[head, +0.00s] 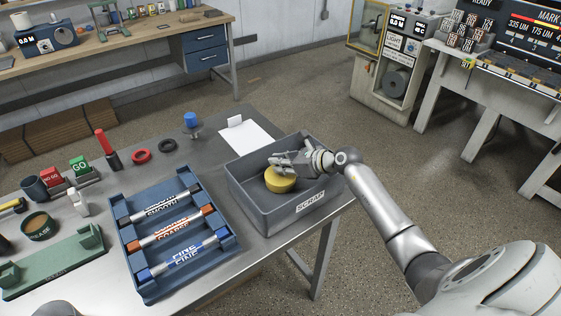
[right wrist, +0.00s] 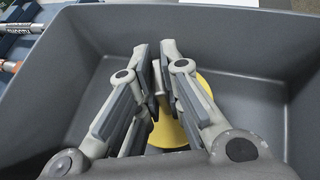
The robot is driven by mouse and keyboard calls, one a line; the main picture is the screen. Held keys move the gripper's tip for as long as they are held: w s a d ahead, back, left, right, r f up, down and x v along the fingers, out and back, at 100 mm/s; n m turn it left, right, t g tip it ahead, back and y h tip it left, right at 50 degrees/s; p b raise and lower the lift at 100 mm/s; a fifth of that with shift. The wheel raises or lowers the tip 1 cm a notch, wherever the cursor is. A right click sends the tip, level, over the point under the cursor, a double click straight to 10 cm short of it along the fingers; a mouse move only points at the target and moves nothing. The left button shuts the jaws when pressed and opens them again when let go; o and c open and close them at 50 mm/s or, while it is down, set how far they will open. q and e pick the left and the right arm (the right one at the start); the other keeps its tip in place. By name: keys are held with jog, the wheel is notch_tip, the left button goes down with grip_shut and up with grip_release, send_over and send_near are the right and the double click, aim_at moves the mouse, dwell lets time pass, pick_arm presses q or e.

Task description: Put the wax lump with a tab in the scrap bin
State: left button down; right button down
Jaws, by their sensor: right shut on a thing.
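The yellow wax lump (head: 280,180) is a round, thick disc inside the grey scrap bin (head: 262,222), which has a SCRAP label on its front wall. My right gripper (head: 281,163) is inside the bin at the lump's top and is shut on it. In the right wrist view the fingers (right wrist: 160,88) are close together over the yellow wax lump (right wrist: 186,125). I cannot tell whether the lump touches the bin floor. My left gripper is not in view.
A blue rack (head: 140,262) with labelled rollers stands left of the bin. A white sheet (head: 249,139) lies behind the bin. A red ring (head: 141,156), a black ring (head: 167,145) and a blue-topped knob (head: 190,120) are further left. The bin stands near the table's right edge.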

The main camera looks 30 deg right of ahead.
jog(key=shift+f, duration=0.1)
jog(key=shift+f, duration=0.1)
jog(key=shift+f, duration=0.15)
jog(key=c, duration=1.6)
grip_release()
jog(key=shift+o, duration=0.2)
